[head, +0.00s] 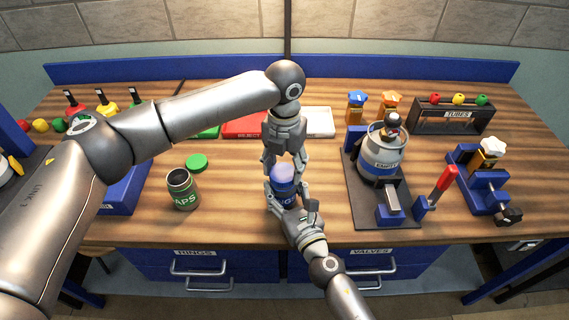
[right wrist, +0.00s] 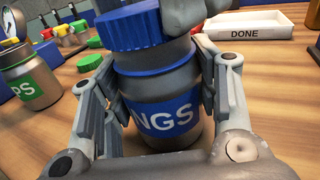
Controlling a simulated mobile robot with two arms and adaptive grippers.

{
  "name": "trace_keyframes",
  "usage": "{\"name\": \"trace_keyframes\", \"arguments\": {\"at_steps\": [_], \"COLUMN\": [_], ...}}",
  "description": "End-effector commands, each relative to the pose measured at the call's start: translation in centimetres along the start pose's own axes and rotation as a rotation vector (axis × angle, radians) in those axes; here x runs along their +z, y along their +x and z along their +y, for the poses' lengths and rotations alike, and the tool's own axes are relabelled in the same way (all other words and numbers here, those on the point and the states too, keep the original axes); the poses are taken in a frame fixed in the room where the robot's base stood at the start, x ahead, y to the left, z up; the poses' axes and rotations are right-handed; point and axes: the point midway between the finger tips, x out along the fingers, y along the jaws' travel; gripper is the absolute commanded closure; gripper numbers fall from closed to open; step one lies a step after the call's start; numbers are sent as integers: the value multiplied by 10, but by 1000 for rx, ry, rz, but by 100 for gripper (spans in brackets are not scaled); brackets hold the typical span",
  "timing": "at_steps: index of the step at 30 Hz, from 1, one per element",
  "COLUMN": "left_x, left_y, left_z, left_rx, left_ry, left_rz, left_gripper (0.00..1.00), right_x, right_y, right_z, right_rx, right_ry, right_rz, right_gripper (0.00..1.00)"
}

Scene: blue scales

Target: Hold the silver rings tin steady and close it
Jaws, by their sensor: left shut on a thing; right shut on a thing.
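The silver rings tin (right wrist: 160,105) has a blue label and stands upright in the right wrist view. It also shows in the head view (head: 283,198) near the front middle of the bench. My right gripper (head: 285,197) is shut around the tin's body from the front. My left gripper (head: 285,163) comes from above and is shut on the lid. Whether the lid is fully seated cannot be told; fingers hide part of it.
An open caps tin (head: 183,192) stands left, with a green lid (head: 196,162) behind it. A red tray (head: 243,126) and a white DONE tray (right wrist: 245,28) lie behind. A black stand with a silver pot (head: 383,165) is right. Bare wood lies between tin and stand.

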Motion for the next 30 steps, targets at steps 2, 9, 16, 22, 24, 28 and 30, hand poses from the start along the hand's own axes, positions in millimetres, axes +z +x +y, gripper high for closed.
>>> {"name": "trace_keyframes", "arguments": {"at_steps": [2, 9, 16, 22, 24, 28, 30], "left_x": [0, 0, 0, 0, -1, -2, -2], "left_y": [2, 7, 9, 9, 9, 9, 9], "left_z": [0, 0, 0, -3, -4, -5, -5], "left_rx": [0, 0, 0, -2, -1, -1, -1], "left_ry": [0, 0, 12, 231, 337, 495, 548], "left_rz": [0, 1, 0, 0, 0, 0, 0], "left_gripper": [59, 59, 59, 59, 59, 59, 59], "right_x": [0, 0, 0, 0, 0, 0, 0], "right_y": [0, 0, 0, 0, 0, 0, 0], "right_z": [0, 0, 0, 0, 0, 0, 0], "right_rx": [0, 0, 0, 0, 0, -1, -1], "right_ry": [0, 0, 0, 0, 0, 0, 0], "right_rz": [0, 0, 0, 0, 1, 1, 1], "right_gripper": [88, 88, 100, 100, 100, 100, 100]}}
